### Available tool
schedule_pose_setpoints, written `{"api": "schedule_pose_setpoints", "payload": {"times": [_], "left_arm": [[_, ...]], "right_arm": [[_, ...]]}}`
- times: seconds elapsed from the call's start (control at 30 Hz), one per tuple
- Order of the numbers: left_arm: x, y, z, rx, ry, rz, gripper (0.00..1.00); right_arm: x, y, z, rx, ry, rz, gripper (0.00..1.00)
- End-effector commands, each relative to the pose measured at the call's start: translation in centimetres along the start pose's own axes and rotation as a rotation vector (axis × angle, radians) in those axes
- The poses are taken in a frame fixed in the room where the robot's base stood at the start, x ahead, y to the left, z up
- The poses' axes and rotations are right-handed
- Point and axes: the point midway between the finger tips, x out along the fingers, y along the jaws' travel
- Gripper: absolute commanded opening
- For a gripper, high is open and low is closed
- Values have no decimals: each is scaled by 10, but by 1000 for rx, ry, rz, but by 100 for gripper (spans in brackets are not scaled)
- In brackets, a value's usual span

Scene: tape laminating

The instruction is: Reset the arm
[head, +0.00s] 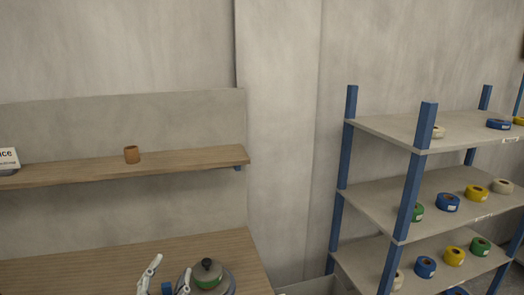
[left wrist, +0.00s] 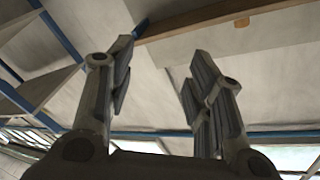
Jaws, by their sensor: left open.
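The rest of the left arm is cut off below the head view. My right gripper is in neither view.
At right, a blue-posted rack (head: 375,125) holds several tape rolls.

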Motion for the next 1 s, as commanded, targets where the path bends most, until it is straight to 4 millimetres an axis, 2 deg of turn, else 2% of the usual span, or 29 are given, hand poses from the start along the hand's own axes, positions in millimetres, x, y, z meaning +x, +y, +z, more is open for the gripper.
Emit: {"api": "schedule_pose_setpoints", "payload": {"times": [0.03, 0.1, 0.2, 0.3, 0.43, 0.63, 0.67, 0.87, 1.0], "left_arm": [[-14, 10, 32, -54, -124, 31, 48], [-36, 25, 72, -118, -294, 80, 48], [-78, 49, 123, -198, -529, 160, 48], [-124, 72, 158, -259, -733, 244, 48], [-182, 96, 186, -316, -945, 347, 48], [-267, 123, 202, -377, -1214, 501, 48], [-270, 129, 209, -378, -1230, 511, 48], [-257, 167, 263, -369, -1241, 514, 48], [-256, 198, 308, -364, -1257, 522, 48]], "right_arm": [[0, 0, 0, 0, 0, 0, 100], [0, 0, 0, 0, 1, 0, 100], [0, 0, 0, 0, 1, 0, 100], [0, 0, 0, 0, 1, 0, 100], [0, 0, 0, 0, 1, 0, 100], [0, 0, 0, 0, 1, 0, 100], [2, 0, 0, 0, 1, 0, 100], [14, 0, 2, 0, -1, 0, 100], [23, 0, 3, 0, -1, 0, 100]]}}
